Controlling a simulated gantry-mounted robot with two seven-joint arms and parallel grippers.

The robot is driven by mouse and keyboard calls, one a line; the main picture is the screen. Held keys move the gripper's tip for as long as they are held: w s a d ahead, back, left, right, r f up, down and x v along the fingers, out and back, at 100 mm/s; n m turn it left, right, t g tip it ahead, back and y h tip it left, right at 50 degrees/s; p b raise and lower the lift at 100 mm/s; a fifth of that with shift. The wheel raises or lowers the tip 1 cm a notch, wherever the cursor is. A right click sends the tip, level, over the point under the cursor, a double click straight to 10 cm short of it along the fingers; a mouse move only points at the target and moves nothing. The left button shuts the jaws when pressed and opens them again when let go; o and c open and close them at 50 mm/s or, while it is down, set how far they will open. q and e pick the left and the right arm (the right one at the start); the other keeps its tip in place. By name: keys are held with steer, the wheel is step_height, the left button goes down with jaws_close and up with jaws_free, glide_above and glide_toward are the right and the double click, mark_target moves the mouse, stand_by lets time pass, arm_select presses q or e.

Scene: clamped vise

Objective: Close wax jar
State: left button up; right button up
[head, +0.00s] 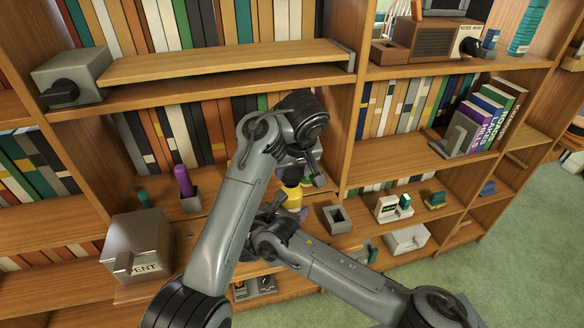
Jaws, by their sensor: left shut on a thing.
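A small yellow thing (291,174), which may be the wax jar or its lid, shows between my two arms at the middle shelf. Its lower part is partly hidden by the arms, so I cannot tell how jar and lid sit together. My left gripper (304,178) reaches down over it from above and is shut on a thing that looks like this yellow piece. My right gripper (272,210) comes in from the lower right, just below and beside it. Its fingers are largely hidden, and I cannot tell whether they touch the jar.
A purple bottle (184,181) stands in a grey holder left of my arms. A metal box (138,246) sits at lower left. A square grey holder (337,219) and a white-and-green item (394,208) stand to the right. A wooden board (225,62) spans two grey blocks above.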

mark_target(291, 201)
arm_select(q)
steer(key=shift+f, duration=0.85)
steer(key=shift+f, duration=0.6)
stand_by(0.3)
arm_select(e)
jaws_close()
arm_select(q)
steer(key=m+h, duration=0.2)
steer(key=m, duration=0.3)
steer(key=shift+a, duration=0.15)
steer(key=m, duration=0.2)
steer(key=m+h, duration=0.1)
steer(key=m, duration=0.1)
steer(key=shift+a+m+g+h, duration=0.2)
steer(key=shift+m+g+h, duration=0.1)
steer(key=shift+m, duration=0.1)
steer(key=o, duration=1)
